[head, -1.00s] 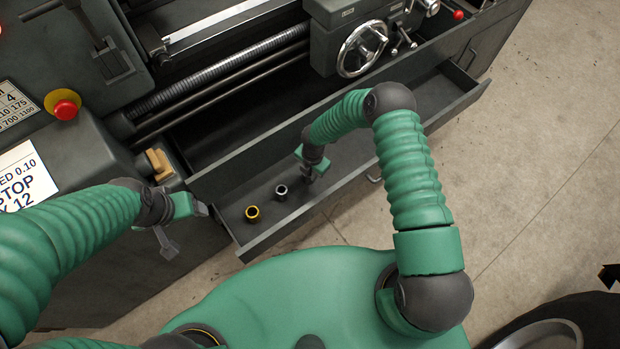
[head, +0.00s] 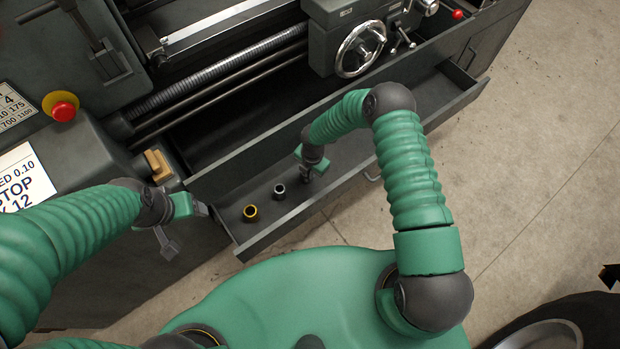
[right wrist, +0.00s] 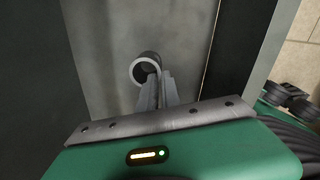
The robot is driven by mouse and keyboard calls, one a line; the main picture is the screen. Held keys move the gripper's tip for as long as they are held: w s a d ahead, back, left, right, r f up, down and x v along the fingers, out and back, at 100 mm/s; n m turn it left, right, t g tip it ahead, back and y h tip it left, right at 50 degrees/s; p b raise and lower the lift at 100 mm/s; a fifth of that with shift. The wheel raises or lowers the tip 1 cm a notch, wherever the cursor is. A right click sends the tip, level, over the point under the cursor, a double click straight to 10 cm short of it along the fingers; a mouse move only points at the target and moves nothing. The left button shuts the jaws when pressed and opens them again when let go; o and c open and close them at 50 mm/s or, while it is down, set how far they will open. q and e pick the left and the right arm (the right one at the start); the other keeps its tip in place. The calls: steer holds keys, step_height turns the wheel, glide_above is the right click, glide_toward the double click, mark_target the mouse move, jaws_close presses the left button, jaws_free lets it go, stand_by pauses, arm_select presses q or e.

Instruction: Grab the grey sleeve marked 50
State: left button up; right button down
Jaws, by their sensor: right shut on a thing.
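My right gripper (head: 306,177) reaches down into the open drawer (head: 400,130). In the right wrist view its fingers (right wrist: 158,90) are shut on the wall of a grey sleeve (right wrist: 146,67), whose round open end faces the camera. No number can be read on it. The arm and fingers hide this sleeve in the head view. Another grey sleeve (head: 279,190) stands in the drawer to the left of the gripper, apart from it. A yellow-rimmed sleeve (head: 250,212) stands further left.
The drawer's front wall (head: 300,222) runs along the near side. The lathe with its handwheel (head: 361,50) and lead screw (head: 225,72) rises behind. A red button (head: 62,108) and a yellowish block (head: 158,165) are at the left. The drawer's right part is empty.

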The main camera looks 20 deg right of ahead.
arm_select(q)
steer(key=shift+f, duration=0.4)
arm_select(e)
steer(key=shift+g, duration=0.4)
steer(key=shift+s+d+f, duration=0.5)
steer(key=shift+s+f, duration=0.15)
steer(key=shift+f, duration=0.1)
steer(key=shift+s+d+f, duration=0.45)
steer(key=shift+s+f, duration=0.15)
steer(key=shift+f, duration=0.1)
steer(key=shift+r, duration=0.25)
step_height(320, 180, up, 9)
steer(key=w+p, duration=0.1)
steer(key=p, duration=0.2)
steer(key=shift+w+a, duration=0.2)
steer(key=shift+a, duration=0.1)
steer(key=c, duration=2)
jaws_free()
steer(key=o, duration=1)
steer(key=shift+d, duration=0.25)
arm_select(q)
steer(key=shift+w+d+r, duration=0.25)
steer(key=shift+w+r, duration=0.3)
steer(key=shift+w+d+r, duration=0.2)
steer(key=shift+w+r, duration=0.3)
steer(key=shift+r, duration=0.05)
arm_select(e)
steer(key=o, duration=0.6)
steer(key=shift+a, duration=0.15)
steer(key=shift+c, duration=0.2)
